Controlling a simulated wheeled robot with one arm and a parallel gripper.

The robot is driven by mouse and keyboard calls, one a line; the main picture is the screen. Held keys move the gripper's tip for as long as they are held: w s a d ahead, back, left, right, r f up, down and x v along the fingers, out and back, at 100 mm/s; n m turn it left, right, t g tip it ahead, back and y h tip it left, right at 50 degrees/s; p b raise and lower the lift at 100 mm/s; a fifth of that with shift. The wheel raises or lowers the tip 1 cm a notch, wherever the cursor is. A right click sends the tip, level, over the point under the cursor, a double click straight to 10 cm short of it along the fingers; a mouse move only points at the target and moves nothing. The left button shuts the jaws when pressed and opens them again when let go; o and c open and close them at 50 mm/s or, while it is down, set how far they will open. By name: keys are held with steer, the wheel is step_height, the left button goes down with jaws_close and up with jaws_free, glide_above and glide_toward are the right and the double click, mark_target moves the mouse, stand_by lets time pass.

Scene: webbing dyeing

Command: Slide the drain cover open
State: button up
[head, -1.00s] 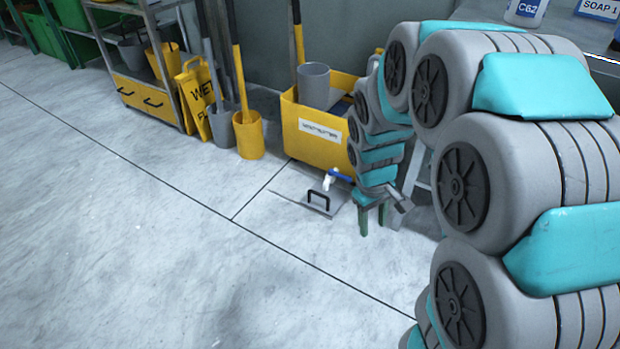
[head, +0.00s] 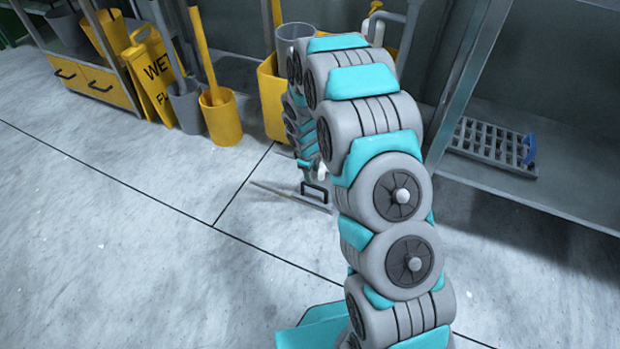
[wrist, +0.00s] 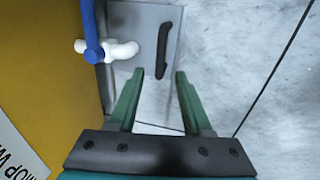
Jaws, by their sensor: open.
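The drain cover (head: 290,192) is a flat grey plate on the floor with a black bar handle (head: 316,190), partly hidden by my arm in the head view. In the wrist view the drain cover (wrist: 148,88) lies ahead of my gripper, and its black handle (wrist: 164,50) stands beyond the fingertips. My gripper (wrist: 156,82) has two green fingers spread apart with nothing between them. In the head view the fingers are hidden behind my arm. I cannot tell their height above the cover.
A white tap with a blue lever (wrist: 121,50) juts out beside the cover from a yellow mop bin (wrist: 40,75). Yellow and grey buckets (head: 220,118) and a wet-floor sign (head: 152,75) stand left. A shelf with a grey grate (head: 490,142) is right. Floor at left is clear.

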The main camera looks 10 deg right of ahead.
mark_target(314, 186)
steer(key=f, duration=0.5)
steer(key=w+d+f+b, duration=0.1)
steer(key=f, duration=0.1)
steer(key=shift+f, duration=0.15)
steer(key=shift+c, duration=0.2)
jaws_close()
stand_by(1.0)
